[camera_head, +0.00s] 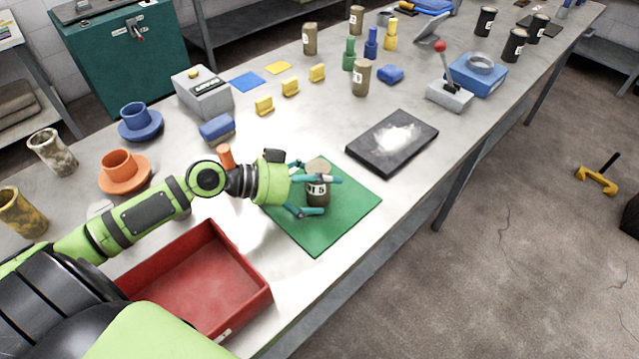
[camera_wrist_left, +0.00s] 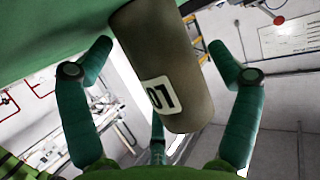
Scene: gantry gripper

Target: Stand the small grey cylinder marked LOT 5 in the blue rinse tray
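A grey-brown cylinder (camera_head: 318,190) stands upright on a green mat (camera_head: 345,212) in the head view. Its white label is partly covered, and a 5 shows on it. My left gripper (camera_head: 316,195) is around the cylinder, with teal fingers on both sides. In the left wrist view the cylinder (camera_wrist_left: 165,65) is between the spread fingers (camera_wrist_left: 160,90), with gaps on both sides, so the gripper looks open. A blue object (camera_head: 432,6) lies at the far top edge; I cannot tell whether it is the rinse tray. My right gripper is not in view.
A red tray (camera_head: 262,296) is near the left arm. A black slab (camera_head: 392,142) lies right of the mat. Behind are a blue ring fixture (camera_head: 490,84), a lever box (camera_head: 449,97) and another labelled cylinder (camera_head: 361,78). Orange (camera_head: 125,178) and blue cups stand left.

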